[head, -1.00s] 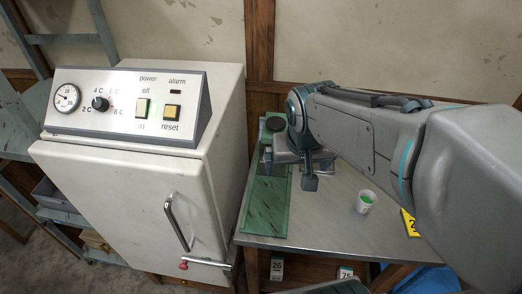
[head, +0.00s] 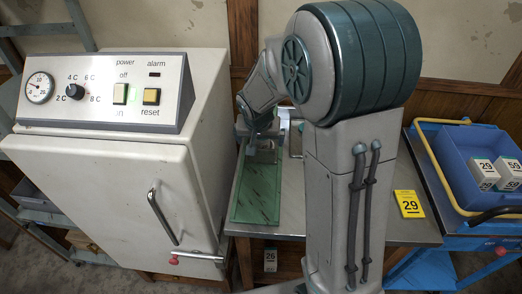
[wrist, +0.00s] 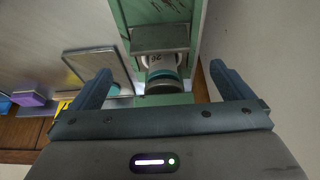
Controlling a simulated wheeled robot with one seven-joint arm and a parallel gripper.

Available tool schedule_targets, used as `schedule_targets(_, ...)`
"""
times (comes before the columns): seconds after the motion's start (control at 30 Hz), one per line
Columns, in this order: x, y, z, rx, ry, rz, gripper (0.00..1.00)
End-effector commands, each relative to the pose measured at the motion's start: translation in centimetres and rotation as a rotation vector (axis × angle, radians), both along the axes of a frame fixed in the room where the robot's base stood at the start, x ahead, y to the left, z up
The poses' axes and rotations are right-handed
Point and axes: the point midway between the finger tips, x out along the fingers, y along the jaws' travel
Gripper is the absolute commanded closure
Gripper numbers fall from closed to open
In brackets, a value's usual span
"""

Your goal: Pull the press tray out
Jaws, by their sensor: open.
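A green press (head: 258,195) stands on the metal table beside the white cabinet; its upper part is partly hidden by my arm.
The white cabinet (head: 105,200) with a bar handle stands close left of the press. A yellow 29 sign (head: 409,203) lies at the table's right. A blue bin (head: 465,165) with white numbered boxes is on a cart at the right.

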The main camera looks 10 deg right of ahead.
Motion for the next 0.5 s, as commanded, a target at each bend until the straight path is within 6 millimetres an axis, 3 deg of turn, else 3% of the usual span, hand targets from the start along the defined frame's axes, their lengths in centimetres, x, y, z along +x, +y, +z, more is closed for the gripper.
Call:
schedule_targets(0.2, 1.3, -0.5, -3.6, -0.001, 0.004, 0.0, 0.0)
schedule_targets(0.5, 2.9, -1.0, -7.4, -0.001, 0.002, 0.001, 0.0)
